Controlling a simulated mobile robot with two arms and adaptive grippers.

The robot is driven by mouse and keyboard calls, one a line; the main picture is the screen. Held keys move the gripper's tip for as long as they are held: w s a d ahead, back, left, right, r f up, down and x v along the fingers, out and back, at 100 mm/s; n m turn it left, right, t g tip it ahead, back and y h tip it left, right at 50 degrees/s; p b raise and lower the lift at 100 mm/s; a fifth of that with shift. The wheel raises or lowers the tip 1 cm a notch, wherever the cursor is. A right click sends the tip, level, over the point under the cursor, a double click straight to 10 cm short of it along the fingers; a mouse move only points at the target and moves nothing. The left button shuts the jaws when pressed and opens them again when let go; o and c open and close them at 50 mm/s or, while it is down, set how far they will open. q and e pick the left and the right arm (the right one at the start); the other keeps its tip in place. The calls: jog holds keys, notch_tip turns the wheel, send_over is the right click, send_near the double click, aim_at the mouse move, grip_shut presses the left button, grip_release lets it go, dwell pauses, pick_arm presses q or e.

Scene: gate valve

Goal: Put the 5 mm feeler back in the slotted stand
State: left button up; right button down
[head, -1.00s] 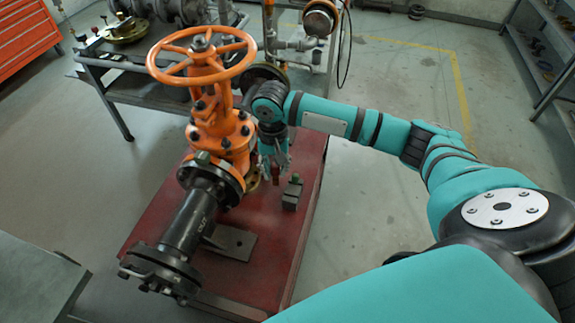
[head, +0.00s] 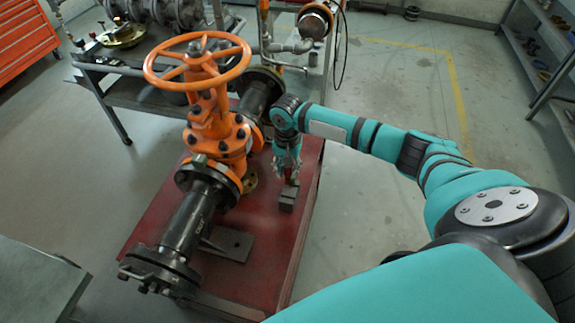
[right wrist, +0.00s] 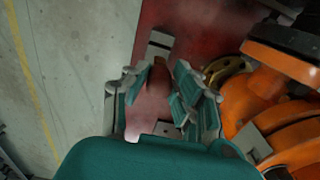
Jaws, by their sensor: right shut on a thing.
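The slotted stand (head: 288,198) is a small grey block on the red platform, right of the orange valve (head: 204,110). In the right wrist view the stand (right wrist: 160,46) shows just beyond my fingertips. My right gripper (head: 291,180) points down directly over the stand, close to its top. It is shut on a small reddish-brown piece (right wrist: 159,76), seemingly the 5 mm feeler, whose marking cannot be read. I cannot tell whether the feeler touches the stand or sits in a slot. My left gripper is out of view.
The black flanged pipe (head: 190,222) and valve body stand close left of the gripper. A brass ring (right wrist: 226,72) lies near the valve's foot. The red platform (head: 265,270) is bare in front of the stand. A grey bench (head: 150,95) stands behind.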

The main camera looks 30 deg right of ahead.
aim_at(288, 180)
jog(key=shift+f+b, duration=0.35)
jog(key=shift+f, duration=0.25)
notch_tip(288, 180, down, 2)
jog(key=shift+f+b, duration=0.25)
jog(key=shift+b, duration=0.25)
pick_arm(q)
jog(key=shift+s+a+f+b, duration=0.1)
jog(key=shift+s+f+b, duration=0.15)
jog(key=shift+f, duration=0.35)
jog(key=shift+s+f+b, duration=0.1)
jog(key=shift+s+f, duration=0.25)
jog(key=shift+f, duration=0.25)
pick_arm(e)
jog(key=shift+f, duration=1)
pick_arm(q)
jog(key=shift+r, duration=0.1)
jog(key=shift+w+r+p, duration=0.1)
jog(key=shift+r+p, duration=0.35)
jog(key=shift+p, duration=0.1)
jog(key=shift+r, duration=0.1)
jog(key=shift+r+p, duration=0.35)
jog(key=shift+p, duration=0.1)
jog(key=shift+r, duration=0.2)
pick_arm(e)
jog(key=shift+r, duration=0.1)
pick_arm(q)
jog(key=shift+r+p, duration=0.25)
jog(key=shift+p, duration=0.2)
